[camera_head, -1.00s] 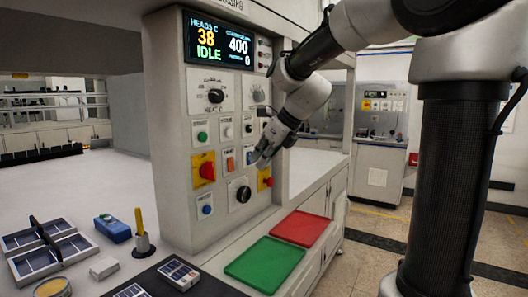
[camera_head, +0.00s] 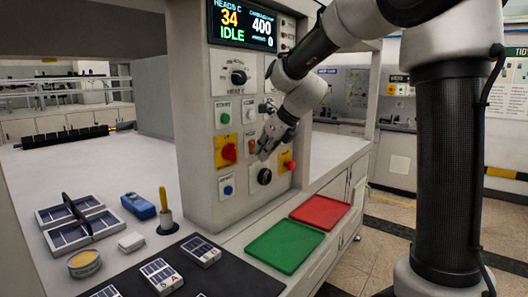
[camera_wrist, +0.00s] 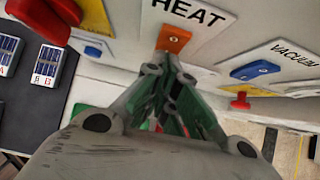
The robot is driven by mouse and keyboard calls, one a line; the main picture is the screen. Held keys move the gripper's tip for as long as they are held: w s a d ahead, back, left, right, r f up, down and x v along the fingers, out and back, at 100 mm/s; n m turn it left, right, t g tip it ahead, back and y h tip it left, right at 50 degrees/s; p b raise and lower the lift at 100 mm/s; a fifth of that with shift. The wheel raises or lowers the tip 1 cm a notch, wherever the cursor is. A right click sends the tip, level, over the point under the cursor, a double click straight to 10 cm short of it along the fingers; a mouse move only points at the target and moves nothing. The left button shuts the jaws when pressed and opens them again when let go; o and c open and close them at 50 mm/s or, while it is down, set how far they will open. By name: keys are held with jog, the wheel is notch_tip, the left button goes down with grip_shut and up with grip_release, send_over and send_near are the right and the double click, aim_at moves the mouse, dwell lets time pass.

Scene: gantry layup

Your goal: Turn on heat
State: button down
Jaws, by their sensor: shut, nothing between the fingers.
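The control panel (camera_head: 192,150) stands upright, its display (camera_head: 242,22) reading "HEADS C 34", "400" and "IDLE". In the wrist view a white plate labelled HEAT (camera_wrist: 205,22) carries an orange rocker switch (camera_wrist: 173,38). My gripper (camera_wrist: 166,64) is shut and empty, its fingertips just below the orange switch in that view. Whether they touch it I cannot tell. In the head view my gripper (camera_head: 262,152) is close in front of the panel's switch rows and partly hides them. A blue VACUUM switch (camera_wrist: 255,70) is to the right in the wrist view.
A red-and-yellow knob (camera_head: 228,151), a black dial (camera_head: 264,176) and a red button on yellow (camera_head: 288,162) surround my gripper. Green (camera_head: 285,246) and red (camera_head: 320,212) trays lie on the ledge below. A dark mat (camera_head: 235,279) with small panels lies at front left.

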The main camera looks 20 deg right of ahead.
jog(key=shift+w+a, duration=0.1)
jog(key=shift+w, duration=0.05)
jog(key=shift+r, duration=0.8)
